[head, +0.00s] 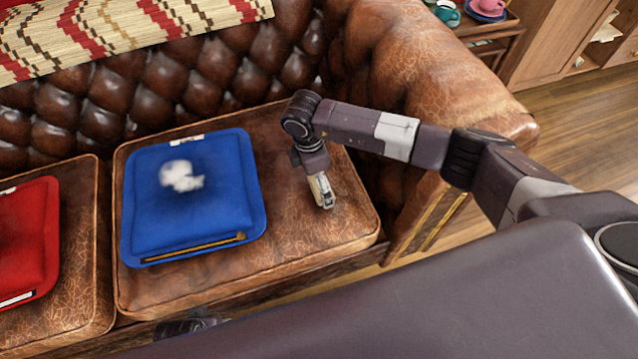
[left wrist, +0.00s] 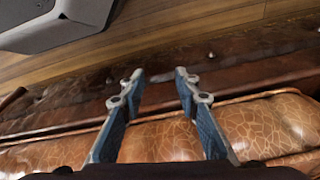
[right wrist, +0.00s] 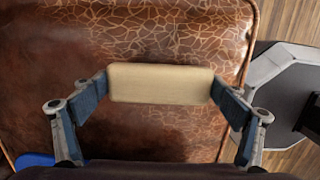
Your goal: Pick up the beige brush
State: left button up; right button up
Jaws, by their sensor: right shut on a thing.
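The beige brush (right wrist: 160,84) shows in the right wrist view as a plain beige block spanning the gap between my right fingertips. My right gripper (right wrist: 158,88) is shut on it, with a finger pad at each end. In the head view my right gripper (head: 325,194) points down over the right part of the brown leather seat, and a beige bit of the brush (head: 315,190) shows beside its fingers. I cannot tell whether the brush touches the seat. My left gripper (left wrist: 160,82) is open and empty near the sofa's front edge.
A blue cushion (head: 190,220) lies on the seat (head: 290,235) left of my right gripper, with a white fluffy clump (head: 180,177) and a thin brown stick (head: 195,249) on it. A red cushion (head: 30,240) lies further left. The sofa's armrest (head: 440,70) rises behind my right arm.

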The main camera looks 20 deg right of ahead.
pick_arm(q)
jog(key=s+f+p, duration=0.2)
jog(key=s+f, duration=0.2)
jog(key=f, duration=0.3)
jog(key=shift+s+a+f+g, duration=0.2)
jog(key=shift+a+f+g, duration=0.05)
jog(key=shift+g, duration=0.05)
pick_arm(e)
notch_tip(320, 180, up, 18)
jog(key=shift+f, duration=0.15)
jog(key=o, duration=0.5)
jog(key=c, duration=0.3)
